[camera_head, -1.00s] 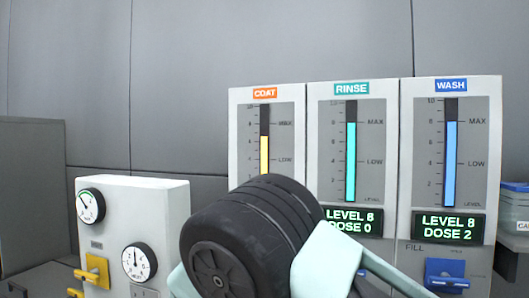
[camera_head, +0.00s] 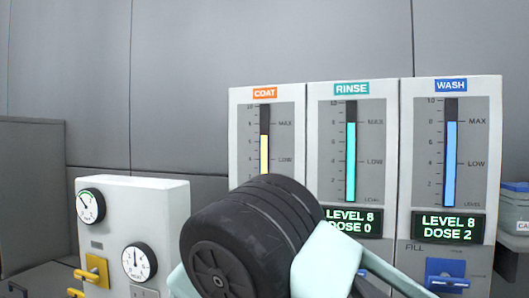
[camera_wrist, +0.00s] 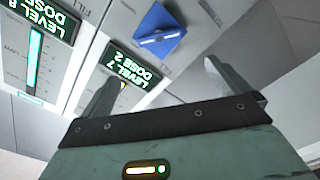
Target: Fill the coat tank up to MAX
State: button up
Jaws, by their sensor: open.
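The coat tank gauge (camera_head: 264,150) has a yellow bar whose top lies between LOW and MAX, nearer MAX. My arm hides the lower coat panel in the head view. In the wrist view the coat display (camera_wrist: 130,68) appears to read LEVEL 7, DOSE 2. A blue lever (camera_wrist: 158,38) beside the FILL lettering sits just beyond my fingertips, roughly midway between them. My gripper (camera_wrist: 160,72) is open and empty, with its two fingers apart. I cannot tell how far the lever is from the fingers.
The rinse gauge (camera_head: 350,150) stands at MAX, LEVEL 8, DOSE 0. The wash gauge (camera_head: 451,150) is also at MAX, LEVEL 8, DOSE 2, with its blue lever (camera_head: 446,272) below. A white box (camera_head: 130,235) with dials and a yellow lever (camera_head: 95,271) stands at left.

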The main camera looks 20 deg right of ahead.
jog(key=c, duration=1.3)
jog(key=w+a+f+n+g+y+b, duration=0.1)
jog(key=w+a+f+n+y, duration=0.15)
jog(key=f+n+y, duration=0.35)
jog(key=w+a+f+n+g+y+b, duration=0.15)
jog(key=a+f+n+y, duration=0.25)
jog(key=f+n, duration=0.45)
jog(key=s+d+r+n+t+h+b, duration=0.1)
jog(key=s+d+r+n+h, duration=0.1)
jog(key=d+r+h, duration=0.45)
jog(key=s+d+r+n+t+h+b, duration=0.15)
jog(key=r+h, duration=0.25)
jog(key=r, duration=0.5)
jog(key=shift+y, duration=0.25)
jog(key=p+x, duration=0.1)
jog(key=x, duration=0.4)
jog(key=p+x, duration=0.2)
jog(key=x, duration=0.3)
jog(key=p+x, duration=0.2)
jog(key=x, duration=0.4)
jog(key=shift+w+f, duration=0.15)
jog(key=shift+f, duration=0.15)
jog(key=shift+c, duration=0.2)
grip_shut()
